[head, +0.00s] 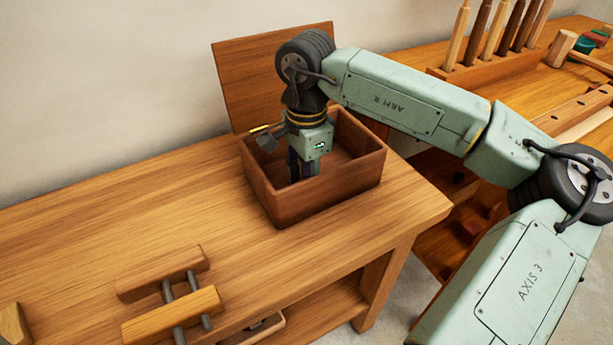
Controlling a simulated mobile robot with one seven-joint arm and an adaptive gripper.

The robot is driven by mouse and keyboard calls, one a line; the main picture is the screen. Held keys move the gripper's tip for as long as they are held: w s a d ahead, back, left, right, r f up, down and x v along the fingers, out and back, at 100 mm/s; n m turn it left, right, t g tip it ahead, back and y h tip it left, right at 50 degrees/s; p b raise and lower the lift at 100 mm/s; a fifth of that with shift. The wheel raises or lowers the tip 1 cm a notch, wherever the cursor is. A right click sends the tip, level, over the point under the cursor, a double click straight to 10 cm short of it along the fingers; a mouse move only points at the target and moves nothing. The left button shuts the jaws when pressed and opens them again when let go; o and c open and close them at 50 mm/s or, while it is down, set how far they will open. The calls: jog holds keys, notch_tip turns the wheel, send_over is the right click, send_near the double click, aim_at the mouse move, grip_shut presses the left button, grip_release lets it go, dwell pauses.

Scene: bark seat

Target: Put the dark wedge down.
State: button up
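My gripper (303,169) points down into an open wooden box (330,192) on the workbench. Its dark fingers reach below the box's near rim, and the front wall hides their tips. I cannot tell whether the gripper is open or shut, or whether it holds anything. The dark wedge is not visible. The inside bottom of the box is mostly hidden by its walls and my gripper.
The box's lid (240,75) stands raised behind it. A wooden clamp (165,318) with metal rods lies at the front left of the workbench (90,225). A rack (492,68) of upright handled tools stands on another bench.

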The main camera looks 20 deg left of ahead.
notch_tip(320, 180, up, 12)
jog(key=shift+r, duration=0.15)
dwell(0.4)
jog(key=shift+c, duration=0.3)
dwell(0.8)
